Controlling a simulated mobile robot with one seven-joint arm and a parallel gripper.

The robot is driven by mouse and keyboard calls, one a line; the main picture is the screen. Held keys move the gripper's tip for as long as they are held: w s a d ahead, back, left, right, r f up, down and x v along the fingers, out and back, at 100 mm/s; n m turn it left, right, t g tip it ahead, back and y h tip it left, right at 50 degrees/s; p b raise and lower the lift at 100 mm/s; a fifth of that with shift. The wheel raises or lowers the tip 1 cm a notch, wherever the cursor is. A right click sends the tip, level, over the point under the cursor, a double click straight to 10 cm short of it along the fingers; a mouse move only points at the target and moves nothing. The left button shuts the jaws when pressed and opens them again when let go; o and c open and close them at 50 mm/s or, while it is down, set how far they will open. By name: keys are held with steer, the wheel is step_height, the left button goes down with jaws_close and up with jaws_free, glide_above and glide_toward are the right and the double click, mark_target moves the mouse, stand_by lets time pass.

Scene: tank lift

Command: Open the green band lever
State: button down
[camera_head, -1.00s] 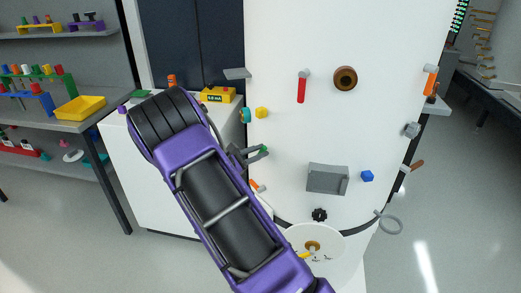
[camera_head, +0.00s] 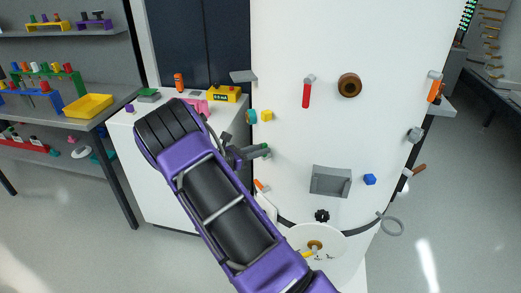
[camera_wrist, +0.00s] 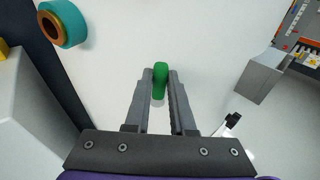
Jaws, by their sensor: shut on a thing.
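The green band lever (camera_wrist: 160,72) shows in the wrist view as a short green bar standing out from the white tank wall, between my two fingertips. My gripper (camera_wrist: 160,86) is shut on it, with one finger on each side. In the head view my gripper (camera_head: 257,151) is at the left side of the tank (camera_head: 350,30), and only a trace of green shows at its fingertips. The lever's base and most of its length are hidden there by the fingers.
A teal and orange ring-shaped fitting (camera_wrist: 64,24) is up and left of my gripper. A grey block (camera_wrist: 262,76) juts out at the right. In the head view a red lever (camera_head: 306,93) and a grey box (camera_head: 331,181) stick out from the tank.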

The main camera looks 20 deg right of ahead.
steer(key=c, duration=0.8)
jaws_free()
steer(key=shift+o, duration=0.2)
steer(key=shift+a, duration=0.1)
steer(key=v, duration=1.7)
steer(key=shift+r+b, duration=0.15)
steer(key=shift+b, duration=0.15)
steer(key=shift+s+a, duration=0.1)
